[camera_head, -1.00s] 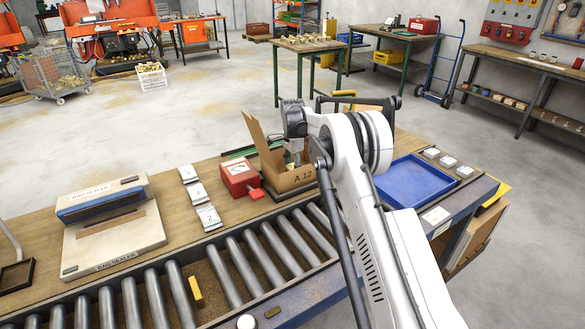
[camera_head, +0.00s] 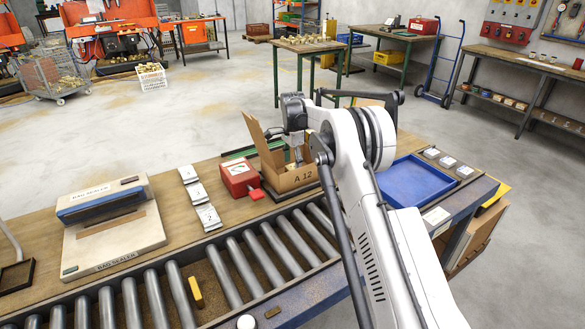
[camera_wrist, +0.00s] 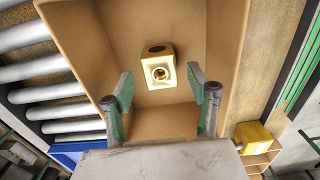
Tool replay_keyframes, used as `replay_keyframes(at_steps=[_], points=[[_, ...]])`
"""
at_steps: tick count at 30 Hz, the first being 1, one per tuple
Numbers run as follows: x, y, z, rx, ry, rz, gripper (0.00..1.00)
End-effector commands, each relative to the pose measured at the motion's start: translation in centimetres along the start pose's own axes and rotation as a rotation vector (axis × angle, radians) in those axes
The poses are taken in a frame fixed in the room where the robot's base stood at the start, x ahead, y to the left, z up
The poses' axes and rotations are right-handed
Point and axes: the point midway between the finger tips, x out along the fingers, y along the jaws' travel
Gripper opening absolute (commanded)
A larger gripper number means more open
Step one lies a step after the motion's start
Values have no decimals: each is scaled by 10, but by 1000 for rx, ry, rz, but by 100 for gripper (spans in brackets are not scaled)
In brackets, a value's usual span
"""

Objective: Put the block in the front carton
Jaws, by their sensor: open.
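The brass block (camera_wrist: 158,72), with a round hole in the face toward the wrist camera, shows inside the open brown carton marked A 12 (camera_head: 292,183). The carton's walls surround it in the wrist view (camera_wrist: 218,50). My gripper (camera_wrist: 161,86) is open and points into the carton, with one green-padded finger on each side of the view. The block shows beyond the fingertips, with visible gaps to both. I cannot tell whether it rests on the carton floor. In the head view my gripper (camera_head: 297,155) is partly hidden by the carton and arm.
A red box (camera_head: 238,178) stands just left of the carton, and a blue tray (camera_head: 412,184) lies to its right. The roller conveyor (camera_head: 235,270) runs in front. Further left are numbered packets (camera_head: 196,194) and a bag sealer (camera_head: 112,232).

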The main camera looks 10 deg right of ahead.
Motion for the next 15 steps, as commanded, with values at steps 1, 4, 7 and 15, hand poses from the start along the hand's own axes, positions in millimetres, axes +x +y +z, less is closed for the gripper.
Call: replay_keyframes(at_steps=[1, 4, 7, 15], points=[[-11, 0, 0, 0, 0, 0, 54], [-32, 0, 0, 0, 0, 0, 54], [-52, 0, 0, 0, 0, 0, 54], [-88, 0, 0, 0, 0, 0, 54]])
